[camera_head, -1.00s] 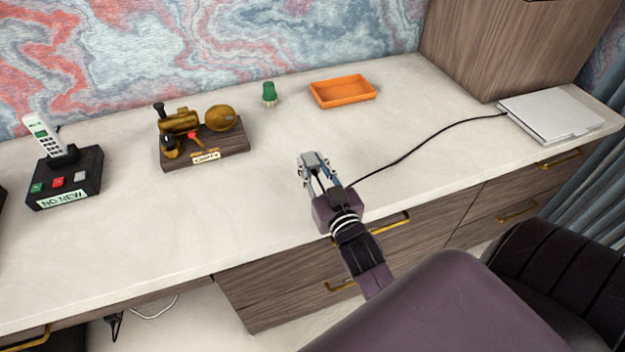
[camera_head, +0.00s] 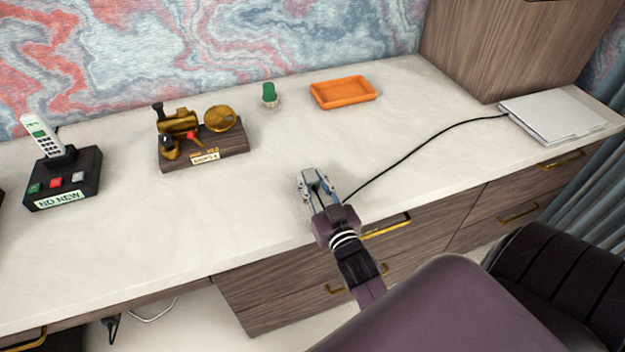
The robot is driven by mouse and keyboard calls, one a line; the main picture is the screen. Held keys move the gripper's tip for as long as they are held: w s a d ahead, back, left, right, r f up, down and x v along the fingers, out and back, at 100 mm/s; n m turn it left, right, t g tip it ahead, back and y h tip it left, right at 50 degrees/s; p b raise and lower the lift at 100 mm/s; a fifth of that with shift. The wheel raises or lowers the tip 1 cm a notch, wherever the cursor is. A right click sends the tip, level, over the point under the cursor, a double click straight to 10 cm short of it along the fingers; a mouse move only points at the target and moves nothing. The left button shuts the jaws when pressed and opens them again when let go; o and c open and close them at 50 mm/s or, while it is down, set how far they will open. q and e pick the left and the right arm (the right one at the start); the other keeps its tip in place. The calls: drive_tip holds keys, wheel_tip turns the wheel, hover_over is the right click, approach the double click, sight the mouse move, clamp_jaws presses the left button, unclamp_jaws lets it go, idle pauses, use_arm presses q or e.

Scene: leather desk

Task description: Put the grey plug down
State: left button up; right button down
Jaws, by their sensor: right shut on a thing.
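My right gripper (camera_head: 308,179) is low over the front part of the pale desk (camera_head: 235,215), close to its surface. It is shut on the grey plug, which is mostly hidden between the fingers. A black cable (camera_head: 415,153) runs from the gripper across the desk to the right, to a flat silver device (camera_head: 551,117). I cannot tell whether the plug touches the desk. My left gripper is not in view.
A brass model on a wooden base (camera_head: 204,143), a green-topped object (camera_head: 269,95) and an orange tray (camera_head: 343,92) stand farther back. A cordless phone on a black base (camera_head: 63,178) stands at the left. The desk around the gripper is clear.

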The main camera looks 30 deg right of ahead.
drive_tip(key=shift+f, duration=0.2)
drive_tip(key=c, duration=1.6)
unclamp_jaws()
